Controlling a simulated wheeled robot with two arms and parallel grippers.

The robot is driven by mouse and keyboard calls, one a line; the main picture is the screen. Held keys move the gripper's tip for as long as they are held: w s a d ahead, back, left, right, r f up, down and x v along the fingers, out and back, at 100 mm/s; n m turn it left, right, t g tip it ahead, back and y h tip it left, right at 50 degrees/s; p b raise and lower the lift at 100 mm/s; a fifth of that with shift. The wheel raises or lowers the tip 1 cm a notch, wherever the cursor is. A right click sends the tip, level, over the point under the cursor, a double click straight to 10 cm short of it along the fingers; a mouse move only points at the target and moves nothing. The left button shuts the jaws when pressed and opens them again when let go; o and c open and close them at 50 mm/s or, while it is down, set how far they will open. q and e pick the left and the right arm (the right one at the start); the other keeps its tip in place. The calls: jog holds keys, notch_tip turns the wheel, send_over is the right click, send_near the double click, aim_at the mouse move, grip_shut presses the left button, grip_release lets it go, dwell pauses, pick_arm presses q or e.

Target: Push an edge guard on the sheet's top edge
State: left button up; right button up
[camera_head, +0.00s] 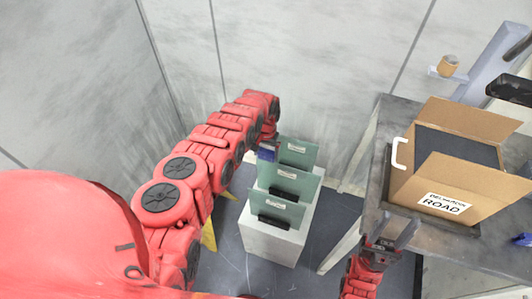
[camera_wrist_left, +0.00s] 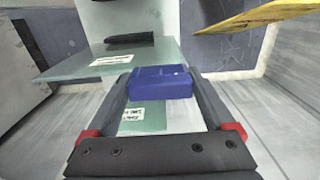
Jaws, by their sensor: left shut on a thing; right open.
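Several greenish glass sheets with white labels stand on a white block (camera_head: 272,243): a far sheet (camera_head: 298,148), a middle sheet (camera_head: 300,180) and a near sheet (camera_head: 285,212). My left gripper (camera_wrist_left: 160,88) is shut on a blue edge guard (camera_wrist_left: 160,78), which also shows in the head view (camera_head: 266,153) by the left upper corner of the far sheet. In the left wrist view, glass with a label (camera_wrist_left: 110,60) lies just beyond the guard, and more glass (camera_wrist_left: 148,118) shows between the fingers. Whether guard and glass touch, I cannot tell. My right gripper (camera_head: 388,232) is open and empty.
A dark table (camera_head: 385,165) stands at right with an open cardboard box (camera_head: 440,185) on it. A small blue object (camera_head: 524,240) lies near the table's right side. A yellow piece (camera_head: 209,236) is beside the block. Grey walls stand behind.

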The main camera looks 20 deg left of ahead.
pick_arm(q)
jog(key=shift+f+b, duration=0.95)
jog(key=shift+f, duration=0.1)
dwell(0.5)
dwell(0.7)
jog(key=o, duration=1.1)
jog(key=shift+c, duration=0.2)
jog(key=shift+r, duration=0.75)
notch_tip(320, 180, up, 10)
jog(key=shift+w+a+f+b, duration=0.1)
jog(key=shift+b, duration=0.7)
notch_tip(320, 180, up, 6)
jog(key=p, duration=0.4)
